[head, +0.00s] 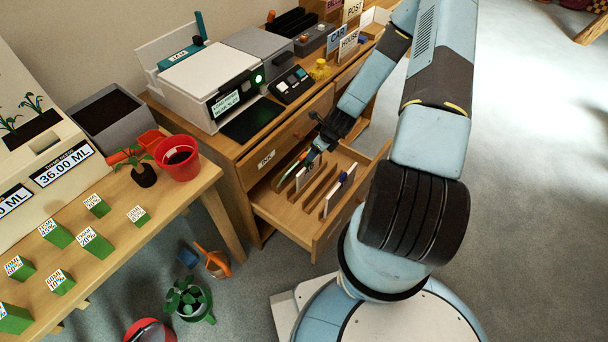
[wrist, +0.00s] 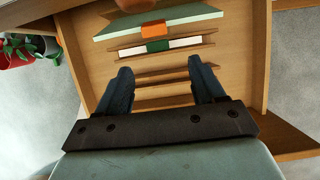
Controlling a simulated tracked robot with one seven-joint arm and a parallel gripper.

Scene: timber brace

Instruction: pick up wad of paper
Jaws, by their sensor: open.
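I cannot make out a wad of paper for sure in either view. A small yellow lumpy thing (head: 320,69) sits on the desk beside the card terminal; I cannot tell what it is. My gripper (head: 324,143) reaches down into the open drawer (head: 285,213) of the wooden desk. In the wrist view my gripper (wrist: 160,66) is open, with nothing between its two dark fingers. Ahead of the fingertips, a white folder with a green tab (wrist: 158,46) and a pale green folder with an orange tab (wrist: 170,22) stand between the drawer's wooden dividers.
A printer (head: 208,85) and a card terminal (head: 291,84) stand on the desk above. A side table at left bears a red pot (head: 177,158) and several seed boxes. Potted plants (head: 188,300) stand on the floor left of the drawer.

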